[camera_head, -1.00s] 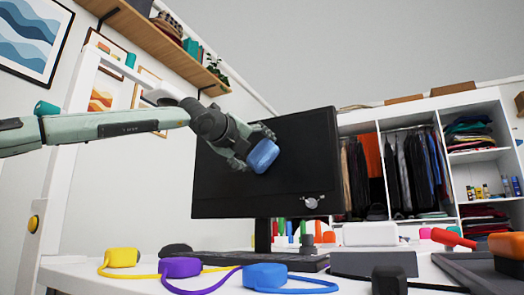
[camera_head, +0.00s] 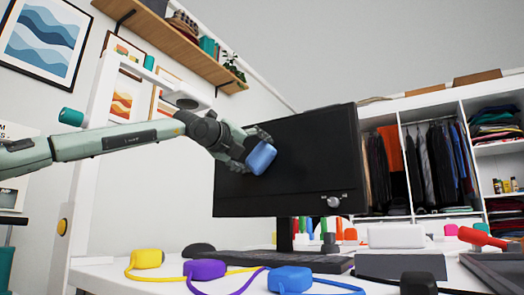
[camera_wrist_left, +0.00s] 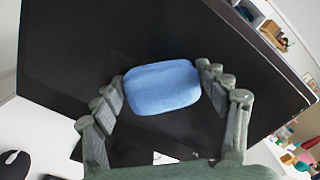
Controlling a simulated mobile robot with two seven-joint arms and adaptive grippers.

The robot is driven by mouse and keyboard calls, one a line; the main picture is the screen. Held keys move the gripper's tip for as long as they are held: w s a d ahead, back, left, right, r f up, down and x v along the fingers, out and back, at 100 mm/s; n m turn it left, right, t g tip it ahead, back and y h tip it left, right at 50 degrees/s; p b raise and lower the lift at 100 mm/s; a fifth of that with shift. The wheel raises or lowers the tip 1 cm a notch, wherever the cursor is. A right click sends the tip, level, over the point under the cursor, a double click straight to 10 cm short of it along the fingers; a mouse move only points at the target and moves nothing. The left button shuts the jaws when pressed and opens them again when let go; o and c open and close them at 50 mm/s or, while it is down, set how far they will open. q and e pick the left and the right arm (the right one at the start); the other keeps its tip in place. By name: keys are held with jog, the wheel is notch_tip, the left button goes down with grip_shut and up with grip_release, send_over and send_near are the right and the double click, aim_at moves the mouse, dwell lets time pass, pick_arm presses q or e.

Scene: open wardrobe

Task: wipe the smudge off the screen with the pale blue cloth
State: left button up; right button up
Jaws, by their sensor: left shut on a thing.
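The black screen (camera_head: 305,150) stands on the desk and faces me at a slant. My left gripper (camera_head: 258,156) is in front of its upper left part, shut on the blue cloth (camera_head: 261,158), which looks like a thick rounded pad. In the left wrist view the cloth (camera_wrist_left: 162,87) sits between the two fingers of the gripper (camera_wrist_left: 160,88), with the dark screen (camera_wrist_left: 130,40) behind it. I cannot tell whether the cloth touches the screen. No smudge shows clearly; part of the screen is hidden behind the gripper and cloth. My right gripper is not in view.
A keyboard (camera_head: 262,259) lies below the screen. Yellow (camera_head: 147,258), purple (camera_head: 205,269) and blue (camera_head: 290,279) corded items lie along the desk's front. A small grey round thing (camera_head: 333,201) shows at the screen's lower right. A mouse (camera_wrist_left: 14,163) lies at the wrist view's lower left.

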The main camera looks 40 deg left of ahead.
aim_at(241, 159)
pick_arm(q)
jog(key=shift+s+a+r+p, duration=0.15)
jog(key=shift+a+p, duration=0.4)
jog(key=shift+a, duration=1.3)
jog(key=shift+s+a+p, duration=0.15)
jog(key=shift+a+p, duration=0.4)
jog(key=shift+a, duration=0.3)
jog(key=shift+s+a+p, duration=0.1)
jog(key=shift+a+p, duration=0.4)
jog(key=shift+a, duration=0.3)
